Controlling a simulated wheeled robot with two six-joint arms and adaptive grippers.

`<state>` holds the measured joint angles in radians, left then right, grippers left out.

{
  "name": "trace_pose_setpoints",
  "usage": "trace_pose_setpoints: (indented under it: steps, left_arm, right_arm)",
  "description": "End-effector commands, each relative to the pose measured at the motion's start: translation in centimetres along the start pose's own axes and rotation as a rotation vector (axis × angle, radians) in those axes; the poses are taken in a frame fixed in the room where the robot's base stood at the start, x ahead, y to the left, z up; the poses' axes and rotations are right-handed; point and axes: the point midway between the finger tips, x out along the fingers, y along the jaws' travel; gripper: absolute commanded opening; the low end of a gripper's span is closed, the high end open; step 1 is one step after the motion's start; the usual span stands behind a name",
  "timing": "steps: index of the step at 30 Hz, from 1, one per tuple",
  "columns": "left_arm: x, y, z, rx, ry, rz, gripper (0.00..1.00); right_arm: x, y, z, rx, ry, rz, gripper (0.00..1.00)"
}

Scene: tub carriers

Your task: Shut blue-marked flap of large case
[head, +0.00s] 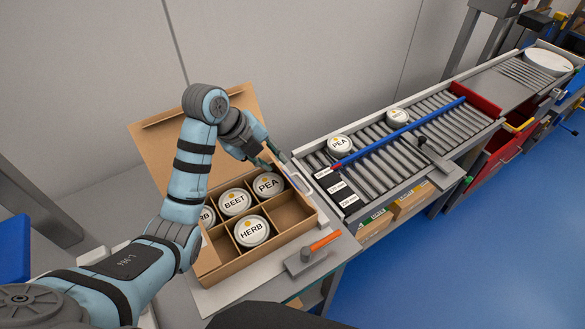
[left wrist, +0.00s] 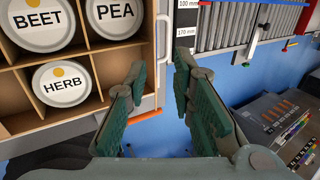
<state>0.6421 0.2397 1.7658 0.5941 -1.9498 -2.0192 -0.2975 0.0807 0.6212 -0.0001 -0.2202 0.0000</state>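The large case (head: 262,262) is an open brown cardboard box with compartments, also in the left wrist view (left wrist: 112,112). It holds several white tubs marked HERB, BEET and PEA. A tall brown flap (head: 155,150) stands open at its back left; I see no blue mark on it. A small blue patch shows beside the case's far right, near my left gripper; I cannot tell whether it belongs to a flap. My left gripper (head: 262,152) is above the case's right edge. In the left wrist view (left wrist: 161,66) its fingers are apart and empty. My right gripper is not seen.
A roller conveyor (head: 400,140) with a blue bar (head: 400,132) and tubs runs beside the case at the right. A grey block with an orange handle (head: 325,241) sits near the case's front right corner. Blue floor (head: 460,260) is clear at lower right.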

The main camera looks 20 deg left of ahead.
Motion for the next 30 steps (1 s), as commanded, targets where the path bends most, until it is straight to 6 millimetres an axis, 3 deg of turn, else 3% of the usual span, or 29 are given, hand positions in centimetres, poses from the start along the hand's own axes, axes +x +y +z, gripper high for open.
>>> trace_pose_setpoints:
  steps: [6,12,18,22,27,30]
  left_arm:
    - [7.0,-0.2,0.5,-0.007,0.009,0.009,0.23]
    - [10.7,-0.4,0.9,-0.006,0.007,0.013,0.23]
    - [11.5,-0.5,0.9,-0.005,0.007,0.012,0.23]
    - [11.5,-0.4,0.9,-0.006,0.007,0.012,0.23]
    - [11.4,-0.4,0.9,-0.007,0.006,0.013,0.00]
    - [11.4,-0.4,0.9,-0.007,0.006,0.013,0.00]
  right_arm:
    - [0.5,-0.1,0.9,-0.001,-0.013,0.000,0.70]
    - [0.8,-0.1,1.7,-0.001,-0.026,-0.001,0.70]
    - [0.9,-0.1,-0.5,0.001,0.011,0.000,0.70]
    - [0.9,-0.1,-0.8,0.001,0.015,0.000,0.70]
    - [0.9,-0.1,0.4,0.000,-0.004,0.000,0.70]
    - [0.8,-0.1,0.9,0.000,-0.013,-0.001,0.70]
